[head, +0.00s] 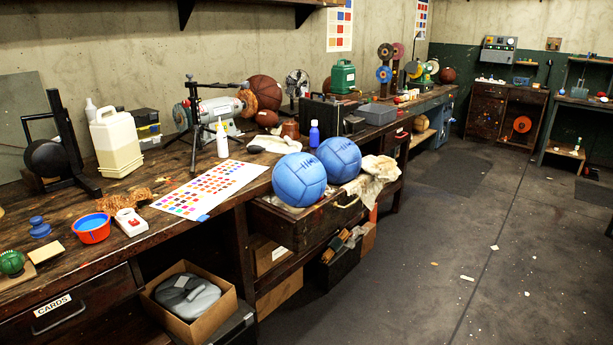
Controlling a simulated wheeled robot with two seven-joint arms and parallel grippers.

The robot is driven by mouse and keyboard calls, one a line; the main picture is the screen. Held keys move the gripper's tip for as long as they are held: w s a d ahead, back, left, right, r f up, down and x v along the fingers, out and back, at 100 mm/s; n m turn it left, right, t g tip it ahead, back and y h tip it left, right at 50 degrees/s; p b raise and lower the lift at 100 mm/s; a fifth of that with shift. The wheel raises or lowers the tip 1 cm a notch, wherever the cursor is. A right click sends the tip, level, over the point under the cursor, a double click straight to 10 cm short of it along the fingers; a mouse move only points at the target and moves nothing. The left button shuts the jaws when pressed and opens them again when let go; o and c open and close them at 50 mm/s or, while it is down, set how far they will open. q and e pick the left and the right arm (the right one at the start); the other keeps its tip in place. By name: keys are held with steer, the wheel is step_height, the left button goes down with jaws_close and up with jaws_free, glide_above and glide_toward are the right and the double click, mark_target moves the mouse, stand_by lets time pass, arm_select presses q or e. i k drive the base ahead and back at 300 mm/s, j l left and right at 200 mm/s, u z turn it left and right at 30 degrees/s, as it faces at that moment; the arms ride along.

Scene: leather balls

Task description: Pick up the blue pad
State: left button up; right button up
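A small blue object with a round knob on top and a wider round base (40,228) sits on the left part of the wooden workbench (180,245). It looks like a hand pad, but I cannot be sure. A small flat blue piece (203,218) lies at the near edge of the color chart (212,189). Neither of my grippers is in the head view.
An orange tub with blue contents (92,230), a white device (131,222), a tan block (46,250) and a green ball (12,262) surround the knobbed object. Two blue balls (299,180) rest over an open drawer. The floor (440,250) at right is mostly clear.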

mark_target(40, 230)
steer(key=u, duration=1.45)
